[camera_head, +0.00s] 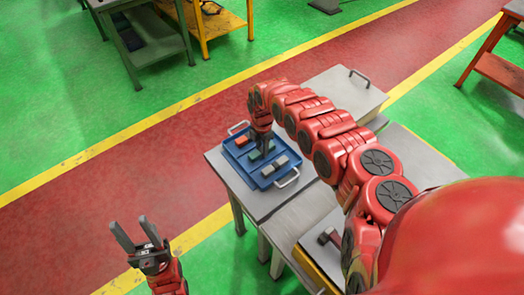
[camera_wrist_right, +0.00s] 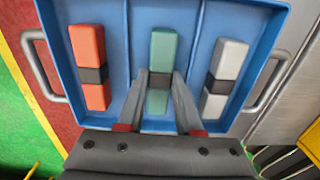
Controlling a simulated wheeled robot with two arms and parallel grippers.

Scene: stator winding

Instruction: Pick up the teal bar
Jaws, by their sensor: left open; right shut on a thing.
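The teal bar (camera_wrist_right: 162,50) with a dark middle band lies in the middle compartment of the blue tray (camera_wrist_right: 110,30) in the right wrist view. My right gripper (camera_wrist_right: 160,80) is over the tray with its two fingers on either side of the bar's dark band, shut on it. In the head view my right gripper (camera_head: 262,143) reaches down into the tray (camera_head: 242,173) and partly hides the bar. The bar looks still within the tray. My left gripper (camera_head: 138,240) is open and empty, off to the left above the floor.
A red bar (camera_wrist_right: 90,45) lies in the tray's left compartment and a light grey bar (camera_wrist_right: 228,60) in its right one. The tray has metal handles (camera_wrist_right: 38,65) and stands on a grey table (camera_head: 228,175). A pale box (camera_head: 345,90) stands behind.

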